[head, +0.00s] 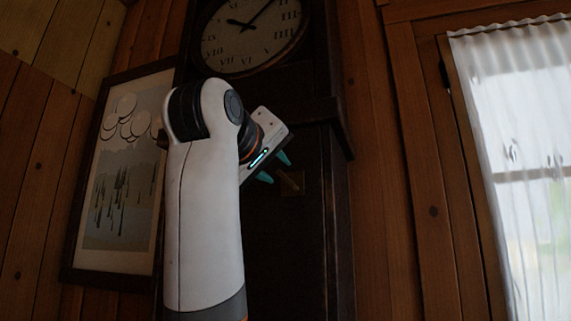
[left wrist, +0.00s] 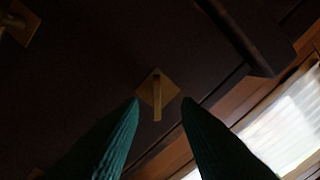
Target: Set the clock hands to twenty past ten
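The round clock face (head: 238,50) with Roman numerals is at the top of the tall dark clock case, its upper part cut off. The short hand (head: 241,24) points up-left and the long hand (head: 262,13) points up-right. My left gripper (head: 274,167) is below the face, in front of the case. Its teal fingers are apart and empty. A brass diamond plate with a lever (head: 291,182) is just beyond the fingertips; in the left wrist view the lever (left wrist: 157,100) appears in the gap between the fingertips (left wrist: 160,100), not gripped. My right gripper is not in view.
Another brass fitting (left wrist: 18,22) shows at the upper left of the left wrist view. A framed picture (head: 122,170) hangs left of the case. A curtained window (head: 520,130) is at the right. A ledge of the case (head: 338,118) juts out below the face.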

